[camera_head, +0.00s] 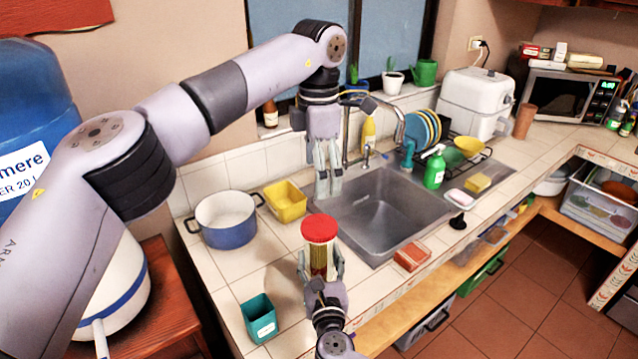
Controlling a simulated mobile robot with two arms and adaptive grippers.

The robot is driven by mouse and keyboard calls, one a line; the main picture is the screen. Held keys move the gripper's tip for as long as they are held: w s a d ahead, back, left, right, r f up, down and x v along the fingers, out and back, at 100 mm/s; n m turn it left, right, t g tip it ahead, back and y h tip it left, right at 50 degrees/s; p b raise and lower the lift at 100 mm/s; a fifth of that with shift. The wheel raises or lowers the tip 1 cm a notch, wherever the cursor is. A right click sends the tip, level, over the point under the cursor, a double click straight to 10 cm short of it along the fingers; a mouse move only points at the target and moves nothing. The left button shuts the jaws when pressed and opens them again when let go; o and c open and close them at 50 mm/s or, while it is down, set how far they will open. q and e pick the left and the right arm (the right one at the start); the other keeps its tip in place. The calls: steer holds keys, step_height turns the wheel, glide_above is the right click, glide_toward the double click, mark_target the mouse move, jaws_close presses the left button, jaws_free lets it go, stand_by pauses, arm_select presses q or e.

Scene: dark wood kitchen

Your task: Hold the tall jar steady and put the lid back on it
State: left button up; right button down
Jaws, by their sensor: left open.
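The tall jar (317,262) stands upright on the tiled counter left of the sink, with yellowish contents showing through its side. The red lid (319,228) sits at the jar's top; whether it is fully seated cannot be told from here. My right gripper (321,266) comes from the front edge, with its fingers on both sides of the jar's body, closed around it. My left gripper (328,191) points down behind the jar, near the sink's left edge. It is open and empty, apart from the lid.
A blue and white pot (226,226) and a yellow container (286,207) stand left of my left gripper. A teal container (259,323) is at front left. The sink (395,205) lies right of the jar, and a reddish box (412,257) sits near the front edge.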

steer(key=c, duration=0.5)
jaws_free()
steer(key=s+d, duration=0.1)
steer(key=s, duration=1.1)
steer(key=shift+d, duration=0.15)
